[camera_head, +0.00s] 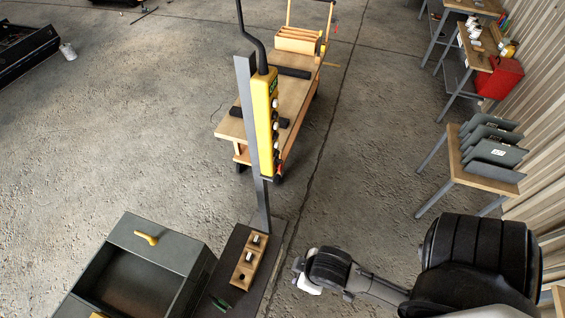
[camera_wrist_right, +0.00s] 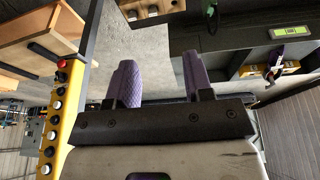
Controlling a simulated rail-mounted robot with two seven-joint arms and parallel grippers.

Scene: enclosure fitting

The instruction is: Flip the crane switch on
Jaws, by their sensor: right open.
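The crane switch box (camera_head: 264,125) is a tall yellow pendant with a column of buttons or knobs on its side. It hangs from a dark curved cable beside an upright grey post (camera_head: 245,95). In the right wrist view the yellow box (camera_wrist_right: 75,130) stands tilted at the left, with a red button (camera_wrist_right: 62,64) and several pale knobs facing the camera. My right gripper (camera_head: 306,284) is low and to the right of the post, apart from the switch. Its two purple fingers (camera_wrist_right: 160,82) are spread with nothing between them. My left gripper is out of view.
A grey open enclosure (camera_head: 190,255) with a yellow handle stands at lower left. A wooden block (camera_head: 238,276) with white-topped parts sits at the post's foot. A wooden trolley (camera_head: 235,128) stands behind the switch. Benches line the right wall; the floor between is clear.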

